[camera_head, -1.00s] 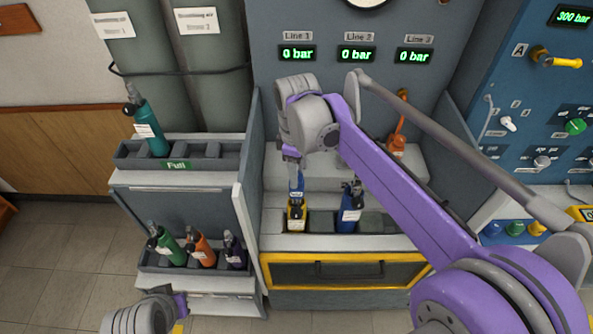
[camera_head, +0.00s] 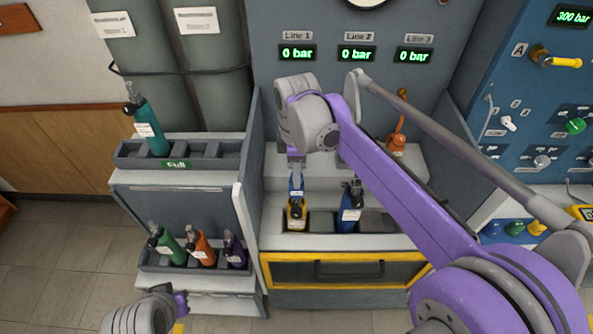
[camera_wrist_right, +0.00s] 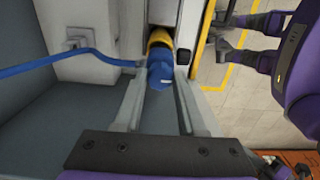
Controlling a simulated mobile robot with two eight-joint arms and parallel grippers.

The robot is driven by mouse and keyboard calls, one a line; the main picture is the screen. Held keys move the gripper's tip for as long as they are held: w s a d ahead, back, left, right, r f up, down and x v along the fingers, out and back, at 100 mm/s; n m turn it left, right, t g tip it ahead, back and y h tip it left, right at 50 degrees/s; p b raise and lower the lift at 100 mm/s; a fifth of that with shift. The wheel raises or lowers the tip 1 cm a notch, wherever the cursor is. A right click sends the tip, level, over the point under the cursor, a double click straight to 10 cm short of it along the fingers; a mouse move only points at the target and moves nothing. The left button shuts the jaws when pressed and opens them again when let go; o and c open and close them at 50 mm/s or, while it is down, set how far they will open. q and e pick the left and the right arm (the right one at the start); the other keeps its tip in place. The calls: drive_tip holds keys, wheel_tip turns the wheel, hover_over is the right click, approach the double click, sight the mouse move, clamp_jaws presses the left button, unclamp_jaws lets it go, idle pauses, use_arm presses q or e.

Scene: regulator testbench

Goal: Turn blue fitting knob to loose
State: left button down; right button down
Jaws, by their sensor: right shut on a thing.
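The blue fitting knob (camera_head: 296,188) sits on top of a yellow bottle (camera_head: 297,213) in the left slot of the bench rack. In the right wrist view the blue knob (camera_wrist_right: 160,74) lies between the two grey fingers, with a yellow part beyond it. My right gripper (camera_head: 296,178) reaches down from above and is shut on the knob. It also shows in the right wrist view (camera_wrist_right: 160,88). My left gripper (camera_head: 181,301) is low at the left, away from the bench, and its jaws are unclear.
A blue bottle (camera_head: 348,208) stands close right of the yellow one. A blue hose (camera_wrist_right: 82,63) runs to the fitting. Several bottles stand in racks at the left. The line displays (camera_head: 356,54) read 0 bar.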

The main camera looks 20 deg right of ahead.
drive_tip(key=shift+c, duration=2.4)
unclamp_jaws()
wheel_tip(320, 180, up, 11)
drive_tip(key=shift+p, duration=0.4)
drive_tip(key=shift+f, duration=0.15)
drive_tip(key=s+d+f+m+t, duration=0.2)
drive_tip(key=s+f+m, duration=0.5)
drive_tip(key=s+f, duration=0.2)
drive_tip(key=s+d+f+m+t, duration=0.2)
drive_tip(key=s+f+m+t, duration=0.1)
drive_tip(key=s+f+m, duration=0.5)
drive_tip(key=shift+s+d+f+t, duration=0.25)
drive_tip(key=shift+s+f+t, duration=0.05)
drive_tip(key=shift+s+f, duration=0.45)
